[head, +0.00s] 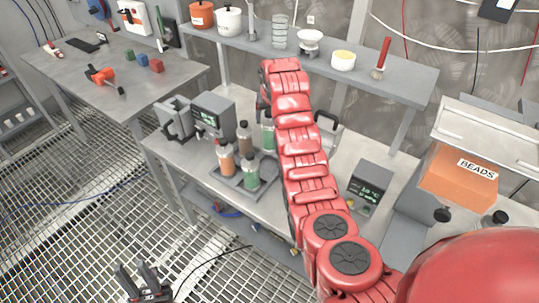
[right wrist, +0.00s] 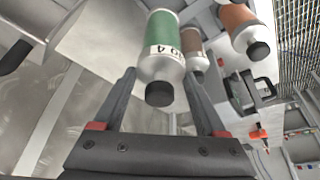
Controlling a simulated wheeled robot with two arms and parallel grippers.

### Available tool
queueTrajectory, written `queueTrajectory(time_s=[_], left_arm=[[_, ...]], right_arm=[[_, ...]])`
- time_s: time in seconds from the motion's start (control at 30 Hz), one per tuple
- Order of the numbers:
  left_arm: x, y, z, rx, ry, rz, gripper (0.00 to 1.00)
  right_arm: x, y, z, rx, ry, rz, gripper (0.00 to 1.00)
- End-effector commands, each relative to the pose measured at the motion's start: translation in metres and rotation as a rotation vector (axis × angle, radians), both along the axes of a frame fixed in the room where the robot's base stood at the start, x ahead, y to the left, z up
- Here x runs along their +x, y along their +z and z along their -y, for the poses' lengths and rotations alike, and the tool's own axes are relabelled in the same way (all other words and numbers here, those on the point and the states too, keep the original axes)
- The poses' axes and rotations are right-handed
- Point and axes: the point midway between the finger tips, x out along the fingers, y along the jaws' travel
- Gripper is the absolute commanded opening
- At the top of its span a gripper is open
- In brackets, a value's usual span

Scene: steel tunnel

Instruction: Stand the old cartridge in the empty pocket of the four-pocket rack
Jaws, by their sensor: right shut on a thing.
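My right gripper (right wrist: 160,78) is shut on a green-banded silver cartridge (right wrist: 164,35) with a black cap, its white label partly readable with a 4. The cap end faces the camera. In the head view my red right arm hides that gripper; a green cartridge (head: 268,132) shows beside the arm, partly covered. The grey rack (head: 232,181) carries an orange cartridge (head: 226,158), a brown one (head: 244,136) and a green one (head: 250,174). I cannot tell whether the held cartridge touches the rack. My left gripper (head: 137,266) is open and empty, low above the floor grating.
A grey device with a display (head: 212,118) stands behind the rack. Another display box (head: 367,187) and an orange BEADS box (head: 459,177) are to the right. A shelf (head: 386,76) with pots and a brush runs above the back of the bench. The left table (head: 120,70) holds tools and blocks.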

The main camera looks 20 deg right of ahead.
Motion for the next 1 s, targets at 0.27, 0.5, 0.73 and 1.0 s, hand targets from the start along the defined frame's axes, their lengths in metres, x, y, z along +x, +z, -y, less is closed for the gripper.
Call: queueTrajectory(time_s=[0.27, 0.5, 0.73, 1.0], left_arm=[[0.0, 0.025, 0.0, 0.0, 0.0, 0.0, 0.32], [0.0, 0.038, 0.0, 0.0, 0.0, 0.0, 0.32], [0.0, 0.039, 0.0, 0.0, 0.0, 0.0, 0.32], [0.0, 0.037, 0.0, 0.0, 0.0, 0.0, 0.32]], right_arm=[[-0.002, -0.049, 0.0, 0.001, 0.0, -0.009, 0.0], [-0.001, -0.076, -0.001, 0.0, 0.0, -0.003, 0.0], [0.0, -0.092, 0.0, 0.001, 0.0, 0.0, 0.0], [-0.001, -0.094, 0.0, 0.0, 0.0, -0.001, 0.85]])
